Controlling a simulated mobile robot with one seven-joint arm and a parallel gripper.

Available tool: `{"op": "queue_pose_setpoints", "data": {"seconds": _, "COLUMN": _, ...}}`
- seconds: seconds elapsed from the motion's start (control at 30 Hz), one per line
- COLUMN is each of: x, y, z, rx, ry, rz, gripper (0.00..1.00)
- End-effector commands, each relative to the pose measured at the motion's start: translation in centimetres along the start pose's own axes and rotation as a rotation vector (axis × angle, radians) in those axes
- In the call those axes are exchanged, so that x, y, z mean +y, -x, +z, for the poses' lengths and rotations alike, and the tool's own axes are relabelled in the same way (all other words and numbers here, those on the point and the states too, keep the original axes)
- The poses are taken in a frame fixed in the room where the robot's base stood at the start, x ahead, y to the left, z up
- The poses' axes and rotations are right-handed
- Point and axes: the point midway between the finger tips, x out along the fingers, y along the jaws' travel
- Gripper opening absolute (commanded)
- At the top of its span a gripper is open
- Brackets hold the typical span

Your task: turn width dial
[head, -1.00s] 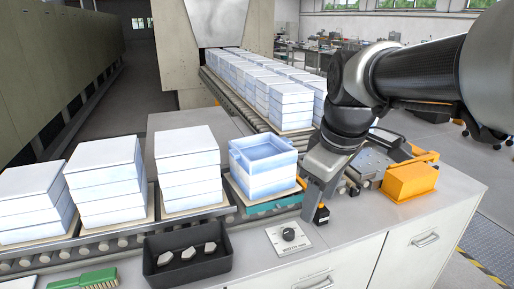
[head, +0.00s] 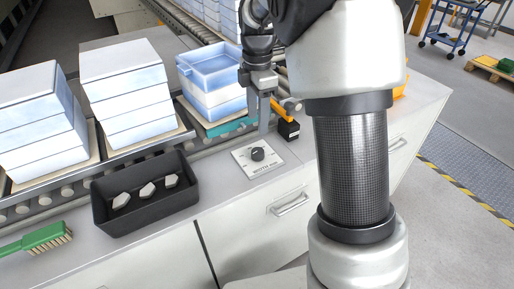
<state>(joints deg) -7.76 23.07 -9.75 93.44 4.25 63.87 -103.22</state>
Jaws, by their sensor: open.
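The width dial is a small dark round knob (head: 257,154) on a white label plate (head: 270,165) on the grey counter top. A light mark shows on the knob, and printed text lies below it on the plate. My gripper (head: 265,126) points down just behind and above the dial, apart from it as far as I can see. It is open, and nothing shows between its fingers. My own arm fills the right-centre of the head view and hides part of the counter behind it.
A black tray (head: 148,222) with several pale pieces stands left of the dial, with a green brush (head: 38,238) farther left. Stacked white-blue boxes (head: 128,88) stand on the roller conveyor behind. A black block (head: 288,130) with orange parts sits close to my gripper.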

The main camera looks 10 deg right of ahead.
Motion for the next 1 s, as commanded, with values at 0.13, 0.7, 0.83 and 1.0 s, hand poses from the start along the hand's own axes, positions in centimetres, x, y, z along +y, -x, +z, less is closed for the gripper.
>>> {"op": "queue_pose_setpoints", "data": {"seconds": 0.13, "x": -0.1, "y": -3.6, "z": 0.0, "rx": 0.000, "ry": -0.002, "rz": -0.004, "gripper": 0.50}}
{"op": "queue_pose_setpoints", "data": {"seconds": 0.7, "x": 0.0, "y": -11.6, "z": 0.1, "rx": -0.001, "ry": -0.002, "rz": 0.000, "gripper": 0.50}}
{"op": "queue_pose_setpoints", "data": {"seconds": 0.83, "x": 0.0, "y": -11.7, "z": 0.0, "rx": -0.001, "ry": -0.002, "rz": 0.000, "gripper": 0.50}}
{"op": "queue_pose_setpoints", "data": {"seconds": 1.0, "x": 0.0, "y": -11.7, "z": 0.0, "rx": 0.000, "ry": -0.002, "rz": 0.000, "gripper": 0.47}}
